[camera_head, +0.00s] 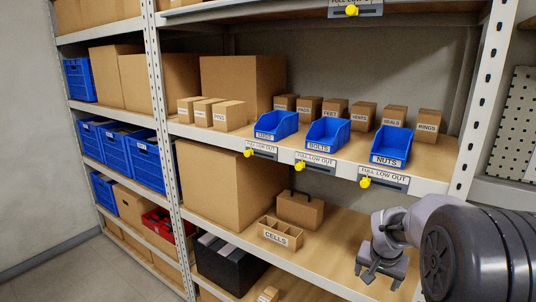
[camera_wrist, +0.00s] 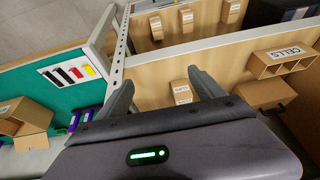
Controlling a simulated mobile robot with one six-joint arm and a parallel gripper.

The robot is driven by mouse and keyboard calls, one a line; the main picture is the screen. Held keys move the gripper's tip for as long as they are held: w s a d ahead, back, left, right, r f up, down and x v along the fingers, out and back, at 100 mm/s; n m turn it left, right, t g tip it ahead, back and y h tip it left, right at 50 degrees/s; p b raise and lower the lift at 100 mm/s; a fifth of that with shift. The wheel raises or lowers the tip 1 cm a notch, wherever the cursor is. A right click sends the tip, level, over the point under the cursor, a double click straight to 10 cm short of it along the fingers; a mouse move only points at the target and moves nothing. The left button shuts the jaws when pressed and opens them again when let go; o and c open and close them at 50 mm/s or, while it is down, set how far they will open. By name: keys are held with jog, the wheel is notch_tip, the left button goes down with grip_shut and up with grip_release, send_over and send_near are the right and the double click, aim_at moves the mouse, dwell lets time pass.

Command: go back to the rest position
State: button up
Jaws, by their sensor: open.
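My gripper (camera_head: 380,278) is at the lower right in the head view, in front of the rack's lower shelf (camera_head: 330,250), fingers pointing down. In the wrist view my gripper (camera_wrist: 163,86) shows two fingers spread apart with nothing held. A small labelled carton (camera_wrist: 181,92) appears between the fingers, on a wooden shelf beyond them; I cannot tell how far off it is. A divided box marked CELLS (camera_head: 280,233) stands on the lower shelf, left of my gripper; it also shows in the wrist view (camera_wrist: 282,61).
A teal panel (camera_wrist: 50,80) lies left in the wrist view.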

jog(key=s+a+r+t+y, duration=0.1)
jog(key=s+a+r, duration=0.9)
jog(key=s+r, duration=0.3)
jog(key=s+a+n+y, duration=0.1)
jog(key=s+a, duration=0.3)
jog(key=s, duration=0.5)
jog(key=s+a+n+y, duration=0.1)
jog(key=s+a+y, duration=0.1)
jog(key=s+a, duration=0.3)
jog(key=s, duration=0.4)
jog(key=shift+s+t, duration=0.3)
jog(key=shift+s, duration=0.1)
jog(key=shift+r, duration=0.1)
